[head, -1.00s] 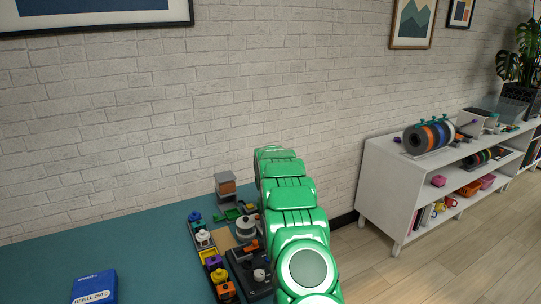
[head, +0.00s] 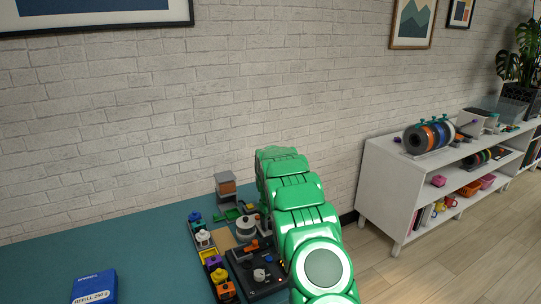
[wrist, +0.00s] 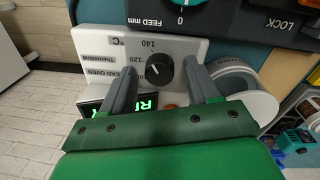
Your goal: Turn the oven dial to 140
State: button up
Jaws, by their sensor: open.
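The oven's white panel (wrist: 98,45) shows upside down in the wrist view, with a "°C" mark and the numbers 140, 120 and 100 along the dial's left side. The black dial (wrist: 160,68) has a small white pointer line on its left, roughly toward 120. My gripper (wrist: 161,70) is open, with one grey finger on each side of the dial. I cannot tell whether the fingers touch it. A green lit display is partly hidden behind the fingers. In the head view my green arm hides the gripper, and I cannot make out the oven dial.
A black unit marked FEED mm and LOCK (wrist: 260,20) lies close beyond the panel. A white and grey round part (wrist: 245,85) sits right of the fingers. The teal table (head: 150,250) holds several coloured blocks and a blue refill box (head: 94,287); its left part is mostly clear.

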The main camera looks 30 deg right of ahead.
jog(key=n, duration=0.3)
jog(key=shift+s+d+n, duration=0.1)
jog(key=shift+n, duration=0.2)
notch_tip(320, 180, up, 30)
jog(key=shift+a, duration=0.25)
dwell(0.6)
jog(key=shift+s+r, duration=0.1)
jog(key=shift+r, duration=0.05)
jog(key=shift+f, duration=0.2)
jog(key=shift+c, duration=1.3)
jog(key=f+m, duration=0.6)
jog(key=f, duration=0.1)
jog(key=f+m, duration=0.6)
jog(key=f, duration=0.2)
jog(key=f+m, duration=0.6)
jog(key=f, duration=0.1)
jog(key=shift+w+d+f+m+y, duration=0.15)
jog(key=shift+w+d+m+y, duration=0.05)
jog(key=shift+d+m+y, duration=0.1)
jog(key=shift+f, duration=3.9)
